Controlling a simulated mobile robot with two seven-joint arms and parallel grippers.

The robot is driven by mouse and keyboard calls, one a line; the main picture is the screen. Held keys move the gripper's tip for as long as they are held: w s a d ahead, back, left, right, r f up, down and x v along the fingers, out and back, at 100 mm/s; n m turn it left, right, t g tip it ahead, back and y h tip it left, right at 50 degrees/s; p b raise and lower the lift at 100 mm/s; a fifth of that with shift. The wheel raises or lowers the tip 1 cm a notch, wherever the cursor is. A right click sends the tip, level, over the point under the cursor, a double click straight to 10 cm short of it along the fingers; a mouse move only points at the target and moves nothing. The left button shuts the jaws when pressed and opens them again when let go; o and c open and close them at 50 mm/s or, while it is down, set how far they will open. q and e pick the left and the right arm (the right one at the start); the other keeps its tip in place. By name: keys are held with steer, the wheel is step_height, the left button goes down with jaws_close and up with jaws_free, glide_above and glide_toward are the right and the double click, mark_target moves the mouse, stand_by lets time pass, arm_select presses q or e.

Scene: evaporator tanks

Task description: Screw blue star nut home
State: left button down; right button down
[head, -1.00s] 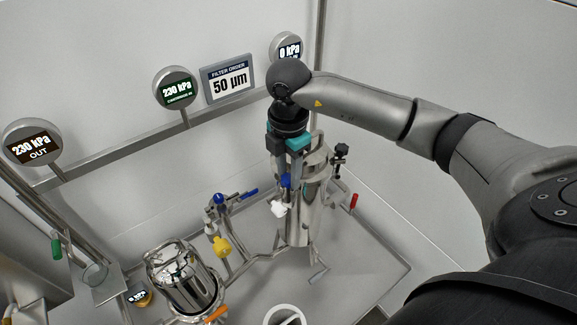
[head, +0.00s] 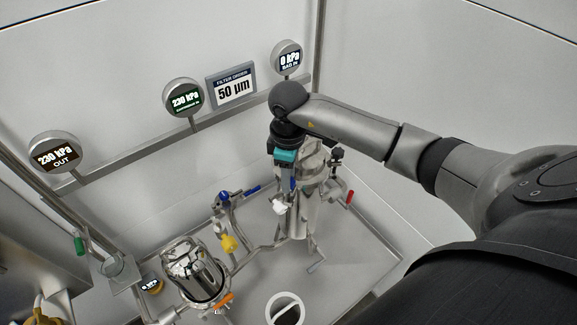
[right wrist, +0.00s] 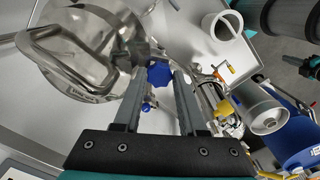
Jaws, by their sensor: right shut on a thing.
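A blue star nut (right wrist: 158,74) sits at the side of a tall steel vessel (head: 301,216). In the right wrist view it lies between the two fingertips of my right gripper (right wrist: 161,72). The fingers are shut on it. In the head view my right gripper (head: 286,172) points down at the upper part of the vessel and hides much of it. A little blue (head: 293,184) shows beside the fingers. The vessel's domed lid with a loop handle (right wrist: 70,58) fills the left of the wrist view. How far the nut is screwed on cannot be seen. My left gripper is not in view.
A shorter shiny steel vessel (head: 193,272) stands front left, with a yellow knob (head: 229,243) and blue valve handle (head: 252,189) nearby. A red handle (head: 350,196) is right of the tall vessel.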

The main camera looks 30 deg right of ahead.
steer(key=m+p, duration=0.1)
steer(key=p, duration=0.1)
steer(key=m+p, duration=0.2)
steer(key=p, duration=0.1)
steer(key=shift+a+r, duration=0.1)
steer(key=shift+r, duration=0.2)
steer(key=shift+w+f+m+p, duration=0.1)
steer(key=shift+f+m+p, duration=0.05)
steer(key=shift+m+p, duration=1.1)
steer(key=shift+m, duration=0.25)
steer(key=c, duration=0.7)
jaws_free()
steer(key=shift+f, duration=0.1)
steer(key=shift+c, duration=0.2)
step_height(320, 180, up, 8)
steer(key=shift+f+b, duration=0.2)
steer(key=shift+b, duration=0.1)
